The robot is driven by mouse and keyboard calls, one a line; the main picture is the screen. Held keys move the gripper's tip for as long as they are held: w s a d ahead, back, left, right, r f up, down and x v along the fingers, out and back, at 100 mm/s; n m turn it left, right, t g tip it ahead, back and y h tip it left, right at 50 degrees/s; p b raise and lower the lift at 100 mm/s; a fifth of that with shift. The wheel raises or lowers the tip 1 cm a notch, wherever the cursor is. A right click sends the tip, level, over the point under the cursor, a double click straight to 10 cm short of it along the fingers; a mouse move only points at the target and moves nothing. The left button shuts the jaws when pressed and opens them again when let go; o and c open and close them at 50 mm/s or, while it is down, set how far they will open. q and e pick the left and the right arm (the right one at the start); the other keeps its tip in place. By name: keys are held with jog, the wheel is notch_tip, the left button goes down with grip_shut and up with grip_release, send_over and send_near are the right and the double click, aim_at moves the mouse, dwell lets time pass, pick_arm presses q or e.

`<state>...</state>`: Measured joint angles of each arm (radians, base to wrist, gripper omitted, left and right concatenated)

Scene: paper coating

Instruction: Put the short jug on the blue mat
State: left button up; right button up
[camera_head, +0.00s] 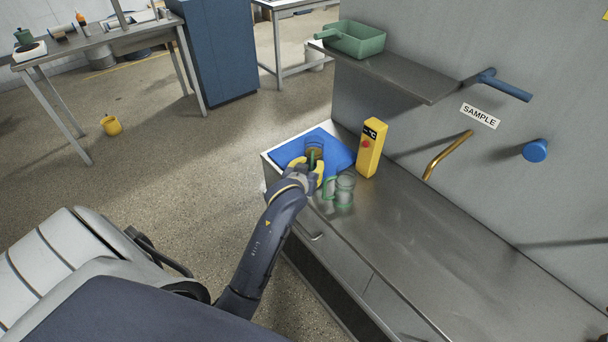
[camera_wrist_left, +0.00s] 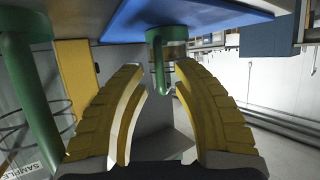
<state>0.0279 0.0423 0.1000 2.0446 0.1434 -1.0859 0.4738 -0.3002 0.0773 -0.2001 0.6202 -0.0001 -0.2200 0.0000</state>
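A clear jug with a green rim and handle (camera_head: 314,149), seemingly the short one, stands on the blue mat (camera_head: 342,154). In the left wrist view, which looks upside down, the jug (camera_wrist_left: 174,34) rests against the mat (camera_wrist_left: 122,22). My left gripper (camera_head: 313,164) is at the near side of this jug. In the left wrist view its yellow fingers (camera_wrist_left: 162,66) are spread, with the green handle between the tips and gaps beside it. A second clear jug (camera_head: 345,186) with a green handle stands on the bare counter, right of my gripper. My right gripper is out of view.
The steel counter (camera_head: 430,240) is clear toward the lower right. A shelf (camera_head: 405,72) with a green tub (camera_head: 356,42) hangs above.

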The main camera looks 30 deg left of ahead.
pick_arm(q)
jog(key=v, duration=1)
jog(key=s+f+m+g+y, duration=0.1)
jog(key=s+f+m+g, duration=0.35)
jog(key=s, duration=0.65)
jog(key=s+f+m+g, duration=0.1)
jog(key=s+f+m, duration=0.4)
jog(key=s+f, duration=0.45)
jog(key=s+d+f+g+h, duration=0.1)
jog(key=s+d+f, duration=0.1)
jog(key=f, duration=0.8)
jog(key=s+d+f+g+h, duration=0.1)
jog(key=s+d+f, duration=0.1)
jog(key=f, duration=0.9)
jog(key=s+d+f+g+h, duration=0.1)
jog(key=s+d+f, duration=0.1)
jog(key=f, duration=0.8)
jog(key=s+f+n+g+h, duration=0.1)
jog(key=s+f+n+g, duration=0.2)
jog(key=s+f, duration=1.5)
jog(key=shift+s+f, duration=0.35)
jog(key=shift+s, duration=0.55)
